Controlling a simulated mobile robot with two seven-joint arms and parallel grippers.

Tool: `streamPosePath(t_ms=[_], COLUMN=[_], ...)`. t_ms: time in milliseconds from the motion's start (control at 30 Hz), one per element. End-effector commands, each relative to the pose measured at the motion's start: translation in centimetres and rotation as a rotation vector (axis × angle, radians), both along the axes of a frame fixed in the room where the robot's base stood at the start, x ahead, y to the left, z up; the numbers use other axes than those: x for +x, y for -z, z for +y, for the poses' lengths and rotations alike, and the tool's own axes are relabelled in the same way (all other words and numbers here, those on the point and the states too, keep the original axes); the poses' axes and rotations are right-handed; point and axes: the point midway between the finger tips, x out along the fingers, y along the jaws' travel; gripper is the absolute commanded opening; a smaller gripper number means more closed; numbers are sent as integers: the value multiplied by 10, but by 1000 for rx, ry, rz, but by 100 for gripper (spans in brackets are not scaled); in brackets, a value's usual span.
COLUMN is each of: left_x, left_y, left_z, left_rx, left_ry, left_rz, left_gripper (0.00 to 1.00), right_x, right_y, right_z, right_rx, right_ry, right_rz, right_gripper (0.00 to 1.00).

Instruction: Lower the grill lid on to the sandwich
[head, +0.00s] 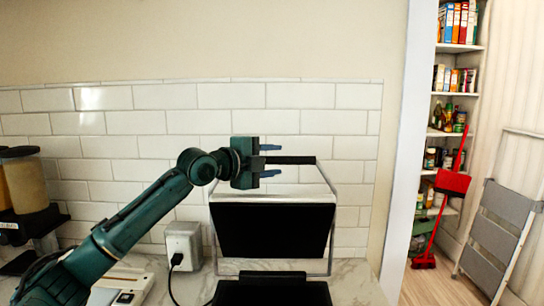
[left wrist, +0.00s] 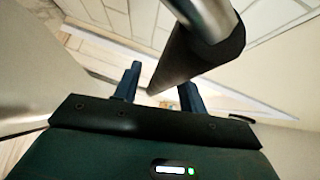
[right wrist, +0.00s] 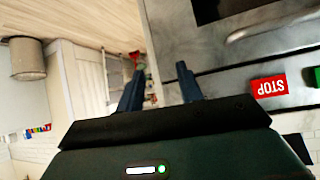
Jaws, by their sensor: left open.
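The grill lid (head: 275,232) stands raised, its black inner plate facing front, over the black lower plate (head: 270,293) at the bottom edge. A metal frame carries its black handle bar (head: 291,160). My left gripper (head: 270,160) is open at the left end of this bar, with one finger above it and one below. In the left wrist view the dark bar (left wrist: 195,55) passes close to the open fingers (left wrist: 162,82); contact is unclear. No sandwich can be made out. My right gripper (right wrist: 160,75) is open and empty, outside the head view.
A socket box (head: 183,246) with a black cord is left of the grill. A dispenser (head: 24,180) stands at far left. The tiled wall (head: 110,125) is close behind.

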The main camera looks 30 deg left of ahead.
Motion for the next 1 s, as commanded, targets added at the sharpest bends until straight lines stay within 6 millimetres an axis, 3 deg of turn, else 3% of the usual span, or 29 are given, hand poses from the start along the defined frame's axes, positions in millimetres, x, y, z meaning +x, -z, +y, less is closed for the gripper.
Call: streamPosePath(t_ms=[300, 800, 1000], left_x=[3, 2, 2], left_y=[1, 1, 1], left_z=[-1, -1, -1], left_rx=[1, 0, 0], left_ry=[0, 0, 0], left_rz=[0, 0, 1], left_gripper=[41, 1, 0], right_x=[2, -2, -2], right_y=[-1, 1, 1], right_z=[-1, -1, -1], right_rx=[-3, -5, -5], right_ry=[-3, -6, -6], right_rz=[-3, 4, 3], right_gripper=[36, 36, 36])
